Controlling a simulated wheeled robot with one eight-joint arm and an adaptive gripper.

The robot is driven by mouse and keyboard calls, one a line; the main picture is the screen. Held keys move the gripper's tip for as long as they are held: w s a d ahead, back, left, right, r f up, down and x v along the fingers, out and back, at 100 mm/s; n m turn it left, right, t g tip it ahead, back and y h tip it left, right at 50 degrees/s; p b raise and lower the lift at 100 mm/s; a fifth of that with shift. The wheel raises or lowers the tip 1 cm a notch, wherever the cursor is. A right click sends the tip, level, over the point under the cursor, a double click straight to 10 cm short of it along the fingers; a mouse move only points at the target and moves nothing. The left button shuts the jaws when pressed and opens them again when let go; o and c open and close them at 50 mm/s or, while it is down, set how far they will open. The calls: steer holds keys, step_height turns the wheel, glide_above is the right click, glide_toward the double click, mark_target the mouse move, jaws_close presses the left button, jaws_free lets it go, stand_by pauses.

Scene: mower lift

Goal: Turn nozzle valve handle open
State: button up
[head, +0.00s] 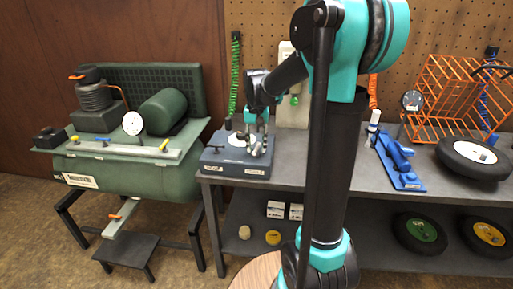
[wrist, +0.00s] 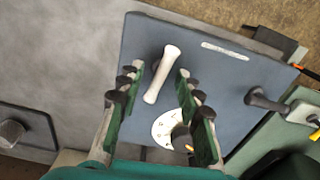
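A blue-grey box (head: 222,168) stands on the left end of the grey bench. In the wrist view its top (wrist: 225,75) carries a pale lever handle (wrist: 162,74), a white dial (wrist: 163,124) and a dark handle (wrist: 262,100) at the right. No readable label shows which one is the nozzle valve handle. My gripper (head: 257,141) is over the box, pointing down. In the wrist view my gripper (wrist: 157,78) is open, with its green-padded fingers on either side of the pale lever. A gap shows on both sides. The pale lever is hidden behind my gripper in the head view.
A green compressor (head: 125,177) stands left of the bench (head: 300,165). A blue tool on a plate (head: 405,170), an orange wire rack (head: 450,95) and a wheel (head: 474,158) are on the bench at right. A pegboard (head: 270,40) stands behind.

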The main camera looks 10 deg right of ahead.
steer(key=shift+f, duration=0.45)
jaws_close()
steer(key=shift+n, duration=0.9)
jaws_free()
steer(key=shift+r, duration=0.1)
step_height(320, 180, up, 12)
